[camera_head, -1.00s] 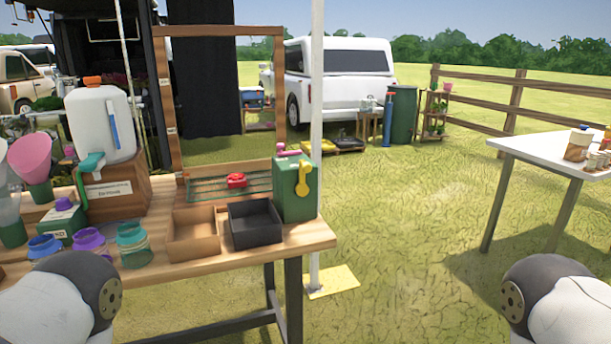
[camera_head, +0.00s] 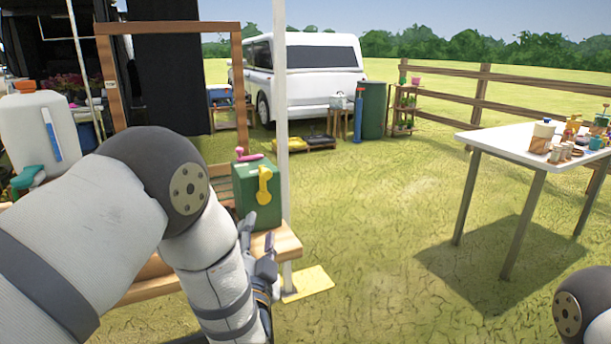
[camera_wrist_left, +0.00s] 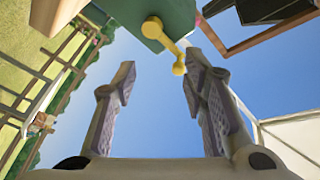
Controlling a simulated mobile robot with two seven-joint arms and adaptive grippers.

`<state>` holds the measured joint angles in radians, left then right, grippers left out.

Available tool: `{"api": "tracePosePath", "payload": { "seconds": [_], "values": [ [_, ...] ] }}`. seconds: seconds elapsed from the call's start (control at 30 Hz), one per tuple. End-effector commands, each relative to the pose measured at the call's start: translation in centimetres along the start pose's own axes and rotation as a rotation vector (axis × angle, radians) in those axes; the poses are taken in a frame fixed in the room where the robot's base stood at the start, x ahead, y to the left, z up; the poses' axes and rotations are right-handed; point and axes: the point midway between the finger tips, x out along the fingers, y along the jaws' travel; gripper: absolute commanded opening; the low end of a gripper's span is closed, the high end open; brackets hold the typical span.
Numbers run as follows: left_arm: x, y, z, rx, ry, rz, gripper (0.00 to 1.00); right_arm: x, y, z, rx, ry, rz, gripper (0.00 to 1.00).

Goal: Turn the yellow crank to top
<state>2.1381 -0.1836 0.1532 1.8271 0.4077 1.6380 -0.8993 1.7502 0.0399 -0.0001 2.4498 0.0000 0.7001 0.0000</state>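The yellow crank (camera_head: 264,186) is on the front face of a green box (camera_head: 246,200) at the right end of the wooden bench. In the head view its arm stands roughly upright. My left gripper (camera_head: 256,246) is just below and in front of the box, apart from the crank. In the left wrist view the crank (camera_wrist_left: 166,40) shows at the top, beyond and between the two open fingers (camera_wrist_left: 160,85), which hold nothing. Of my right arm only a part shows at the lower right; its gripper is out of view.
My left arm hides most of the wooden bench (camera_head: 285,243). A white pole (camera_head: 280,110) stands right behind the green box. A white table (camera_head: 520,145) with several containers is at the right. The grass between is clear.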

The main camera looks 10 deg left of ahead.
Motion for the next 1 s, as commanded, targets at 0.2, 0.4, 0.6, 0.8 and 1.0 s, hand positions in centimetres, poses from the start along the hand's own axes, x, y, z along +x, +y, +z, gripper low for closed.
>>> {"api": "tracePosePath", "payload": {
  "seconds": [0.2, 0.4, 0.6, 0.8, 1.0],
  "values": [
    [2.2, -2.8, -3.6, 0.046, 0.077, -0.133, 0.39, 0.2, 0.0, 0.1, 0.000, -0.007, 0.000, 0.68],
    [7.0, -3.1, -3.6, 0.045, 0.074, -0.129, 0.39, 1.0, 0.0, 0.8, 0.000, -0.033, 0.001, 0.68],
    [11.3, -3.5, -3.9, 0.045, 0.073, -0.125, 0.39, 1.9, 0.1, 1.3, 0.000, -0.059, 0.002, 0.68],
    [13.1, -3.9, -4.2, 0.046, 0.074, -0.125, 0.39, 2.2, 0.1, 1.5, 0.000, -0.068, 0.003, 0.68],
    [13.2, -4.1, -4.3, 0.045, 0.075, -0.125, 0.39, 2.1, 0.1, 1.5, 0.000, -0.066, 0.003, 0.68]
  ]
}}
